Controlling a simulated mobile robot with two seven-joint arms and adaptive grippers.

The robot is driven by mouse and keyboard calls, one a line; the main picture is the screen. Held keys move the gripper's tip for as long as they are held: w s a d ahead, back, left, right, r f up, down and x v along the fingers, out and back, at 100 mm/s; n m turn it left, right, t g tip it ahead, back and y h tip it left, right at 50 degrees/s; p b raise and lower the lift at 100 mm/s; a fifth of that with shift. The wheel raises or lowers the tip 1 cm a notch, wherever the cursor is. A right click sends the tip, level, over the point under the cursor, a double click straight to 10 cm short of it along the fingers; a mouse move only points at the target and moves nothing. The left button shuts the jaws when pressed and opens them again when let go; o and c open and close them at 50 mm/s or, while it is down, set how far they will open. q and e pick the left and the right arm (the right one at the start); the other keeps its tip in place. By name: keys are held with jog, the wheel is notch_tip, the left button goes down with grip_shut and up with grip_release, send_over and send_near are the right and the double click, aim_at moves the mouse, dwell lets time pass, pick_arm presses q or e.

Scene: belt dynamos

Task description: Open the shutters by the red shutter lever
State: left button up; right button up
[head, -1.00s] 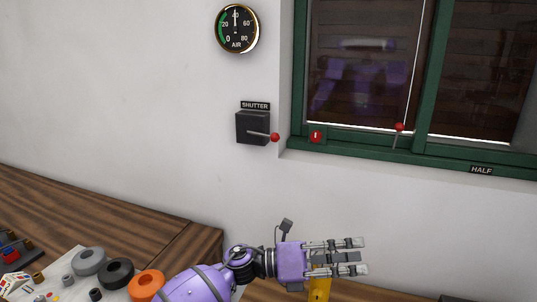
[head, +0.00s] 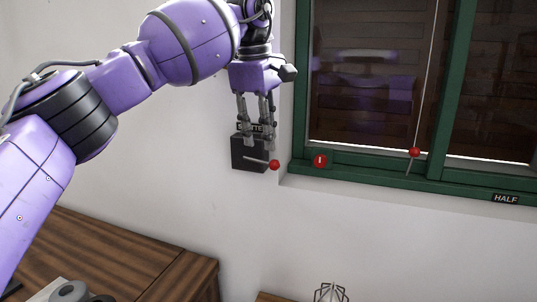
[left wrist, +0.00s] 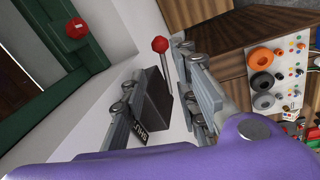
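The red shutter lever (head: 274,165) sticks out to the right and slightly down from a black box (head: 246,153) on the white wall. Its red knob (left wrist: 160,45) also shows in the left wrist view. My left gripper (head: 258,139) points down, with its fingers in front of the box's upper part and partly over the SHUTTER label. It is open. In the left wrist view the lever and box lie between its fingers; I cannot tell whether they touch. The brown shutter slats (head: 350,110) behind the window glass look closed. My right gripper is not in view.
A green-framed window (head: 455,80) is right of the box. A wooden bench (head: 130,250) stands below left. The wall below the box is clear.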

aim_at(269, 163)
pick_arm(q)
jog(key=f, duration=0.3)
jog(key=f+p, duration=0.1)
jog(key=f, duration=0.1)
jog(key=shift+s+d+f, duration=0.15)
jog(key=shift+d, duration=0.25)
jog(key=shift+f, duration=0.25)
jog(key=shift+w+d+f, duration=0.1)
jog(key=shift+w+f, duration=0.05)
jog(key=shift+w, duration=0.05)
grip_shut()
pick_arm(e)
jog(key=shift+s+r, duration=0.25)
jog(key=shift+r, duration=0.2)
